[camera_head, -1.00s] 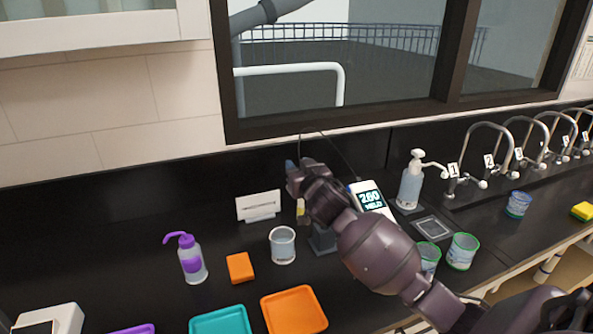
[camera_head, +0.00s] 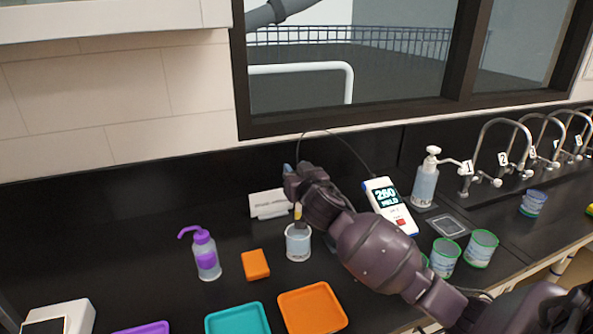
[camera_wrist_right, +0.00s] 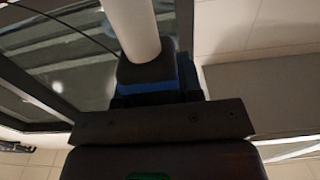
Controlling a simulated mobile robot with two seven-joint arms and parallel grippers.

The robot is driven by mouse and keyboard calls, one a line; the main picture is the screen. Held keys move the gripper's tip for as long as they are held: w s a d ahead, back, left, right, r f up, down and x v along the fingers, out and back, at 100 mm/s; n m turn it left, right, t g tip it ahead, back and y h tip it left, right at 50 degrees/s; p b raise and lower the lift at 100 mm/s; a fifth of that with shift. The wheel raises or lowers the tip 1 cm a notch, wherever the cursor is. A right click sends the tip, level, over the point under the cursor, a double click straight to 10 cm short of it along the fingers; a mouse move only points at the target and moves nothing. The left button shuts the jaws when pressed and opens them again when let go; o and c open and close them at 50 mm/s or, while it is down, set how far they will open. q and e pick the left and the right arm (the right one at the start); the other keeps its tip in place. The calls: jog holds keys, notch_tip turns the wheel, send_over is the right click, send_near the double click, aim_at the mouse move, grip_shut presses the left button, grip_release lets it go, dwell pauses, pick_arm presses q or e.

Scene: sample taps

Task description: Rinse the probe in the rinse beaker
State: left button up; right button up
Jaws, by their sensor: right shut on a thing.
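My right gripper (camera_head: 292,180) is shut on the probe (camera_head: 298,212), directly above the rinse beaker. The probe hangs roughly upright, with a yellow part showing below the fingers and a darker lower end at the beaker's mouth. The rinse beaker (camera_head: 298,246) is clear and stands on the black counter with liquid in it. I cannot tell how deep the tip is or whether it touches the liquid. In the right wrist view, a pale shaft with a dark and blue body (camera_wrist_right: 160,75) is at the jaws. My left gripper is not in view.
A purple-capped wash bottle (camera_head: 206,256) and orange sponge (camera_head: 255,265) stand left of the beaker. Teal (camera_head: 238,320) and orange (camera_head: 312,309) trays lie in front. The meter (camera_head: 390,206), soap bottle (camera_head: 425,182) and green-rimmed cups (camera_head: 480,249) are to the right. A cable arches behind the gripper.

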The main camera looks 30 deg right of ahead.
jog(key=shift+f+b, duration=0.4)
jog(key=shift+f, duration=0.4)
jog(key=shift+f, duration=0.1)
jog(key=shift+f+b, duration=0.4)
jog(key=shift+f, duration=0.3)
dwell(0.3)
